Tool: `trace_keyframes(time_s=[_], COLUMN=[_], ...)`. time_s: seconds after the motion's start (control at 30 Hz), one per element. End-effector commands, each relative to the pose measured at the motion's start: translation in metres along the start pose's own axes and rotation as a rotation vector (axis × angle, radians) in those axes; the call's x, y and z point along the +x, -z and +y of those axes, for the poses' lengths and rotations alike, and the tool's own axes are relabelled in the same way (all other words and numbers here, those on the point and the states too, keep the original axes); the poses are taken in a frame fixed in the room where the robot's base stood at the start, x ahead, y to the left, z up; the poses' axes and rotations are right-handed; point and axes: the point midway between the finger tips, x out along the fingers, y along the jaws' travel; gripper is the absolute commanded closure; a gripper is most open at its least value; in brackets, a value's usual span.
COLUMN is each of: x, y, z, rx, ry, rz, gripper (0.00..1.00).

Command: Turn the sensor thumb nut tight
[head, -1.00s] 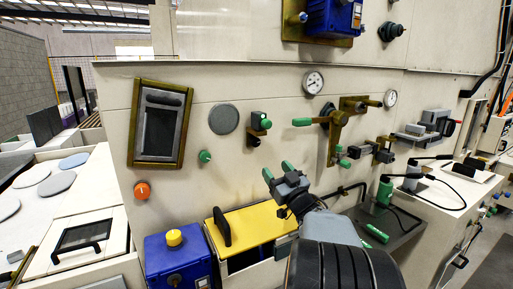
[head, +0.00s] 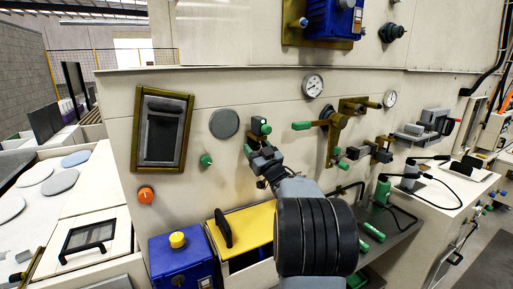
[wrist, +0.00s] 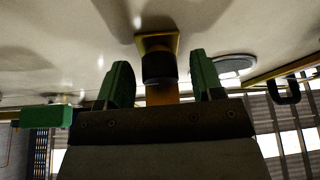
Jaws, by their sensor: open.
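In the wrist view a dark round knob (wrist: 158,68), which looks like the sensor thumb nut, stands out from a small square brass plate (wrist: 157,43) on the wall. My gripper (wrist: 162,80) is open, with one green fingertip on each side of the knob and a visible gap on both sides. A brass-coloured part shows below the knob between the fingers. In the head view my gripper (head: 258,147) is at the wall just below the small sensor unit with a green face (head: 260,126). There the gripper hides the nut.
A grey disc (head: 224,123) and a green knob (head: 206,160) are on the wall to the left. A green-handled valve lever (head: 302,125) sticks out to the right. A yellow-topped bin (head: 250,225) and a blue box (head: 180,262) stand below.

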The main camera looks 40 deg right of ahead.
Motion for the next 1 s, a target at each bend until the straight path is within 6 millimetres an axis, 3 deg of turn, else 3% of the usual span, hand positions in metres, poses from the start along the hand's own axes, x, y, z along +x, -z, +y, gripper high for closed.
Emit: trace_keyframes(time_s=[0.23, 0.73, 0.87, 1.0], x=[0.0002, 0.0000, -0.0012, -0.0019], y=[-0.0003, -0.0003, -0.0037, -0.0049], z=[0.0000, 0.0000, -0.0015, -0.0032], rx=[0.000, 0.000, 0.044, 0.218], ry=[0.000, 0.000, -0.018, -0.089], rz=[0.000, -0.001, -0.001, 0.002], gripper=[0.40, 0.88, 0.89, 0.88])
